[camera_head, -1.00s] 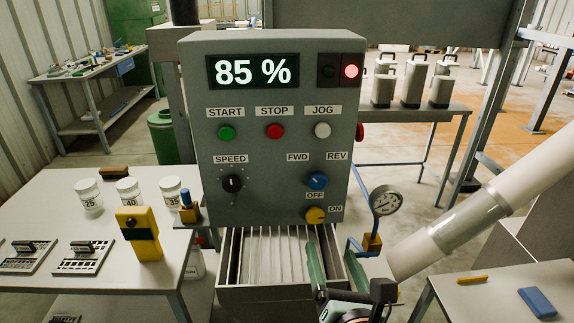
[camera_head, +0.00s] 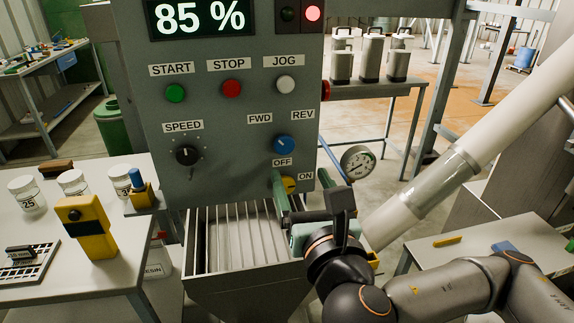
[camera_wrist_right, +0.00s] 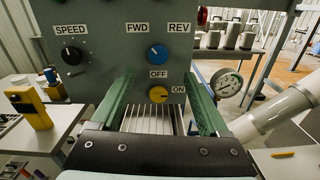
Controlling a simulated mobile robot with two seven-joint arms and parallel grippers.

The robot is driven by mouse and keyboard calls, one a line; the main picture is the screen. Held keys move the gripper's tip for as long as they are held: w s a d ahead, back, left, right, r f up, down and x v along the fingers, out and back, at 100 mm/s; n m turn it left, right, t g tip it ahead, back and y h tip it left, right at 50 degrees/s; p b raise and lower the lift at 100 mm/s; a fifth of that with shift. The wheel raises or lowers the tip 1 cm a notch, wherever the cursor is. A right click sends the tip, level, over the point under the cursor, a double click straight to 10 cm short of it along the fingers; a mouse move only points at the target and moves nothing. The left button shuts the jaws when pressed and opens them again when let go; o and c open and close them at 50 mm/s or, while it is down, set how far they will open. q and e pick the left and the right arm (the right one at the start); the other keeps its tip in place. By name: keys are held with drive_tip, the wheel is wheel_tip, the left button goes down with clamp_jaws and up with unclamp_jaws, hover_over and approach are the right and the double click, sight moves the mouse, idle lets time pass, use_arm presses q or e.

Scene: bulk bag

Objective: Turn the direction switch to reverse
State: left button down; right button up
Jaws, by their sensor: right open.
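The direction switch is a blue knob (camera_head: 284,145) on the grey control panel (camera_head: 225,115), below the FWD and REV labels. It also shows in the right wrist view (camera_wrist_right: 157,53), where its white mark appears to point up and left, toward FWD. My right gripper (camera_head: 295,200) is open and empty, just below and in front of the switch, near the yellow OFF/ON knob (camera_head: 290,185). In the right wrist view its green fingers (camera_wrist_right: 161,88) stand wide apart, with the switch above and between them, not touched. My left gripper is not in view.
The black SPEED knob (camera_head: 187,155) is left of the switch. Green START (camera_head: 175,93), red STOP (camera_head: 231,88) and white JOG (camera_head: 285,84) buttons sit above. A slotted hopper (camera_head: 235,240) lies below, and a gauge (camera_head: 358,162) and slanted pipe (camera_head: 440,180) stand at right.

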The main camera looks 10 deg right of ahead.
sight(286, 145)
drive_tip(key=w+b, duration=0.1)
drive_tip(key=w, duration=0.8)
drive_tip(key=shift+w, duration=0.65)
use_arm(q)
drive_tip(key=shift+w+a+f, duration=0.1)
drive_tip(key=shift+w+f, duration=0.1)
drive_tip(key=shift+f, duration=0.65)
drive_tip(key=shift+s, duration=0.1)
use_arm(e)
clamp_jaws()
